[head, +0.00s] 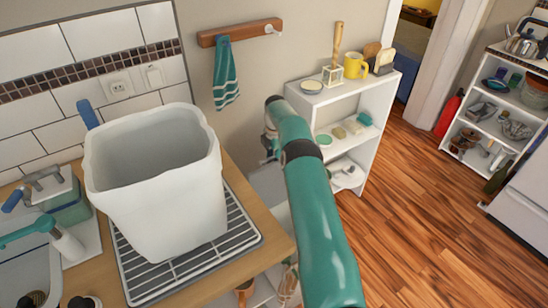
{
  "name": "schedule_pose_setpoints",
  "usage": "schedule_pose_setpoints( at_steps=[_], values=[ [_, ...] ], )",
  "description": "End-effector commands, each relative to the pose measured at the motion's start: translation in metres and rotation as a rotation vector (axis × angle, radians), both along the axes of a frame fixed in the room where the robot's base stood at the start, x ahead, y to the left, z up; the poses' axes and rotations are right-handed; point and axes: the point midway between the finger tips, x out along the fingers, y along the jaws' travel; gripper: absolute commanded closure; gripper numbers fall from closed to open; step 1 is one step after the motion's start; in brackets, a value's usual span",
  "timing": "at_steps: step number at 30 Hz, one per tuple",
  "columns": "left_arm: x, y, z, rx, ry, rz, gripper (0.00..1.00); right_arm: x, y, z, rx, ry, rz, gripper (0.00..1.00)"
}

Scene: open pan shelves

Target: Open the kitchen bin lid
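No bin lid shows clearly. A pale, whitish thing (268,185) stands low between the counter and the white shelf, mostly hidden behind my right arm; I cannot tell whether it is the kitchen bin. My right arm reaches up from the bottom of the head view. My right gripper (267,151) is at its far end, near that pale thing, largely hidden by the wrist. I cannot tell whether its fingers are open or touching anything. My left gripper is not in view.
A large white open-topped container (160,200) stands on a wire rack (240,240) on the counter, left of my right arm. A white shelf (375,115) with dishes stands behind it. A towel (226,75) hangs above. Wooden floor (410,220) is clear at right.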

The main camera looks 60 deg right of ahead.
Motion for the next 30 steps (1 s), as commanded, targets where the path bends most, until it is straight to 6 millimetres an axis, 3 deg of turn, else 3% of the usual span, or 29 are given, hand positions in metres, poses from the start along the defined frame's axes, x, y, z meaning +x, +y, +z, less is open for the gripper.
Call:
schedule_pose_setpoints(
  at_steps=[8,14,21,30],
  values=[
    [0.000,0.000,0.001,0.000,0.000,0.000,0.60,-0.001,-0.002,0.011,-0.006,-0.003,-0.002,0.59],
    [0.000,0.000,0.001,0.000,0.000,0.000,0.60,-0.002,-0.001,0.041,-0.007,-0.004,-0.002,0.59],
    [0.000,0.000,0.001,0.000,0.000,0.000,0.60,-0.004,0.000,0.091,-0.007,-0.004,-0.002,0.59],
    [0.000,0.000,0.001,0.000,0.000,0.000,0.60,-0.006,0.002,0.118,-0.003,-0.001,-0.001,0.59]
  ],
)
